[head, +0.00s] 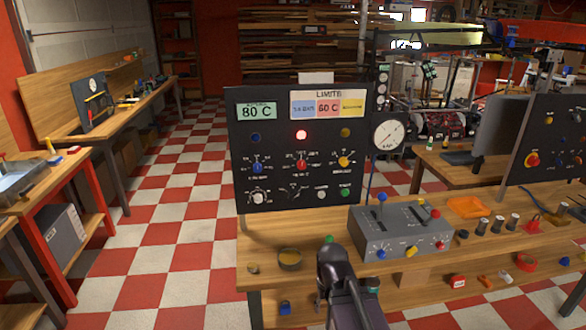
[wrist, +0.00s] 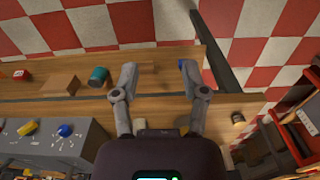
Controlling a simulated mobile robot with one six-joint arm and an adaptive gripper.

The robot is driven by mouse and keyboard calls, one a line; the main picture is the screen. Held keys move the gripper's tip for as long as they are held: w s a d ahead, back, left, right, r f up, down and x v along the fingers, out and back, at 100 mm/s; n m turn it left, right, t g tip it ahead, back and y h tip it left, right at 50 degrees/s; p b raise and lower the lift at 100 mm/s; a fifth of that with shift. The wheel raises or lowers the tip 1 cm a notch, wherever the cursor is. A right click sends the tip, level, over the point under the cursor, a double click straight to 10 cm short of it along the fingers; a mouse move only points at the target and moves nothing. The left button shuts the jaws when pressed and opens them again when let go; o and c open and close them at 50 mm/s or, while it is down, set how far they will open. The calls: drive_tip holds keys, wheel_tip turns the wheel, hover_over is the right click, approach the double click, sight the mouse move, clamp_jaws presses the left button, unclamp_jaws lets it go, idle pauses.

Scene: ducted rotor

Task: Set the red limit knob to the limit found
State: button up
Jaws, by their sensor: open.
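The red limit knob (head: 302,166) is on the upright black panel (head: 240,190), in the middle of a row between a blue knob (head: 257,168) and a yellow knob (head: 344,161). Its scale marks are too small to read. Above it a red lamp (head: 301,134) is lit. The limits card (head: 328,104) shows 60 C on its red field; the green display (head: 256,111) reads 80 C. My gripper (wrist: 158,82) is open and empty over the bench in the wrist view, apart from the panel. The red limit knob is out of the wrist view.
A grey control box (head: 400,236) with levers and knobs stands on the wooden bench (head: 300,222), right of the panel's foot. A round gauge (head: 388,135) is beside the panel. A small round tin (head: 290,259) sits at the bench front. Air before the panel's knobs looks clear.

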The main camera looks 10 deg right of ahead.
drive_tip(key=shift+a, duration=0.3)
drive_tip(key=o, duration=0.3)
drive_tip(key=shift+w, duration=0.15)
drive_tip(key=shift+o, duration=0.2)
drive_tip(key=w+d+r+m+t+h, duration=0.1)
drive_tip(key=w+d+r+t, duration=0.15)
drive_tip(key=w, duration=0.45)
drive_tip(key=w+d+r+m+t+h, duration=0.1)
drive_tip(key=w+r+t, duration=0.25)
drive_tip(key=w, duration=0.35)
drive_tip(key=w+d+r+m+t+h, duration=0.1)
drive_tip(key=w+d+r+m+t, duration=0.15)
drive_tip(key=w, duration=0.35)
drive_tip(key=w+a+r+n+t+y+p, duration=0.1)
drive_tip(key=w+a+r+n+t+y, duration=0.1)
drive_tip(key=w+a+r+t, duration=0.3)
drive_tip(key=w+r+t+y, duration=0.1)
drive_tip(key=w+r+t, duration=0.3)
drive_tip(key=w+r, duration=0.2)
drive_tip(key=shift+a+r+t, duration=0.15)
drive_tip(key=shift+r+t, duration=0.2)
drive_tip(key=shift+r, duration=0.05)
drive_tip(key=shift+w+n, duration=0.2)
drive_tip(key=shift+n, duration=0.05)
